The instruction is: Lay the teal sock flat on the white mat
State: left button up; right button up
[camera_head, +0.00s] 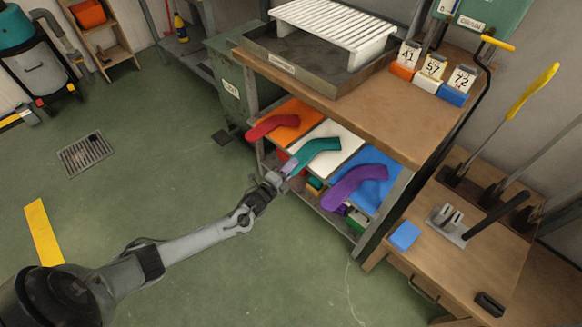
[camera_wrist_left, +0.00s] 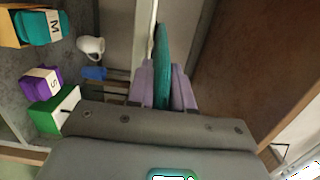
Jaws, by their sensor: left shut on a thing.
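The teal sock (camera_head: 318,148) lies over the white mat (camera_head: 344,132) on the shelf under the workbench, its near end reaching to the shelf's front edge. My left gripper (camera_head: 289,168) is shut on that near end. In the left wrist view the sock (camera_wrist_left: 162,60) shows edge-on, gripped between the pale purple fingers (camera_wrist_left: 165,88). I cannot tell whether the whole sock touches the mat. My right gripper is not in view.
A red sock (camera_head: 268,126) lies on an orange mat (camera_head: 303,112) to the left. A purple sock (camera_head: 352,184) lies on a blue mat (camera_head: 371,163) to the right. Boxes, including a purple one (camera_wrist_left: 40,85), and a white mug (camera_wrist_left: 91,47) stand below the shelf.

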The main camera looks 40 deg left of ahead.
pick_arm(q)
jog(key=o, duration=1.1)
jog(key=shift+o, duration=0.2)
jog(key=shift+f, duration=0.15)
jog(key=shift+f+b, duration=0.4)
jog(key=shift+f, duration=0.05)
dwell(0.4)
jog(key=shift+s+r+p, duration=0.15)
jog(key=shift+s+p, duration=0.4)
jog(key=s+p, duration=0.4)
jog(key=s, duration=0.3)
jog(key=shift+d, duration=0.15)
